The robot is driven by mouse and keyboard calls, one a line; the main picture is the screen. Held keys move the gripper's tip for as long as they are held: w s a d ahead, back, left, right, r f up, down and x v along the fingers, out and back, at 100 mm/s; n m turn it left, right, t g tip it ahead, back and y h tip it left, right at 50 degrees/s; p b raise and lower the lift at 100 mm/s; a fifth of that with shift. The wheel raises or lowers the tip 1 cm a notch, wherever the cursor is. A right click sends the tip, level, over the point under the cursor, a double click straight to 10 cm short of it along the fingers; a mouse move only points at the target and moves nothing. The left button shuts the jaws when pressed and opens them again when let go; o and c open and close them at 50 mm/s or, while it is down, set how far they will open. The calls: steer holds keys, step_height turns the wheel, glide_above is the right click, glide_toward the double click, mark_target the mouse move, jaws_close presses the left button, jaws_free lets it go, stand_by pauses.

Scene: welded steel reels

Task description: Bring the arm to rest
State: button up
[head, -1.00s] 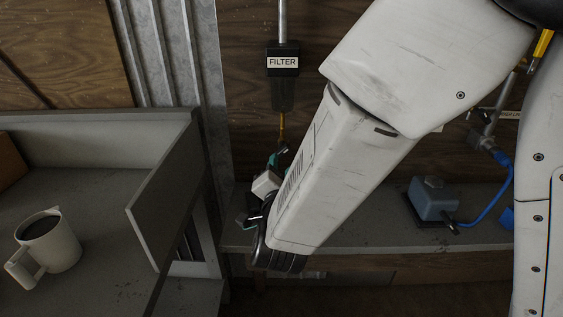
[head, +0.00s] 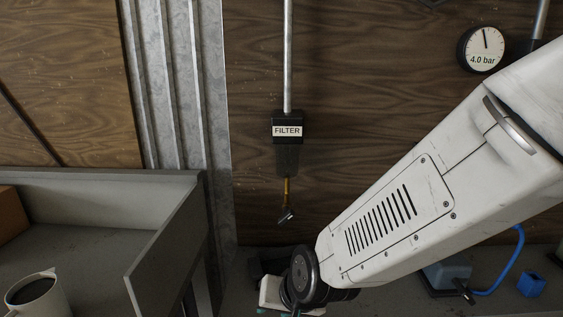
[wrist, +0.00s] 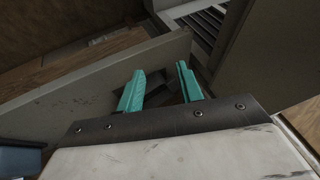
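My gripper shows in the wrist view (wrist: 160,88) with two teal fingers standing apart and nothing between them. It points past grey panels toward a dark gap. In the head view my white arm reaches down from the right, and its wrist end is at the bottom middle. The fingers are mostly cut off there by the lower picture edge. A black filter (head: 287,130) labelled FILTER hangs on a metal pipe on the wood wall, above my wrist and apart from it. A short yellow hose with a metal end (head: 287,213) hangs below the filter.
A grey desk with an upright side panel (head: 170,250) stands at left, with a mug of dark liquid (head: 36,297) on it. A gauge (head: 481,49) reading about 4.0 bar is at upper right. A blue-grey box (head: 446,277) with a blue hose (head: 513,262) sits beyond my arm.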

steer(key=s+d+r+g+h, duration=0.1)
steer(key=s+d+r, duration=0.4)
steer(key=d, duration=0.4)
steer(key=s+d+r+g+h, duration=0.1)
steer(key=s+d+r, duration=0.4)
steer(key=d, duration=0.4)
steer(key=s+d+r+g+h, duration=0.1)
steer(key=s+d+r+h, duration=0.1)
steer(key=s+d+r, duration=0.3)
steer(key=d, duration=0.4)
steer(key=shift+s+d+r, duration=0.2)
steer(key=shift+s+d, duration=0.1)
steer(key=shift+s, duration=0.1)
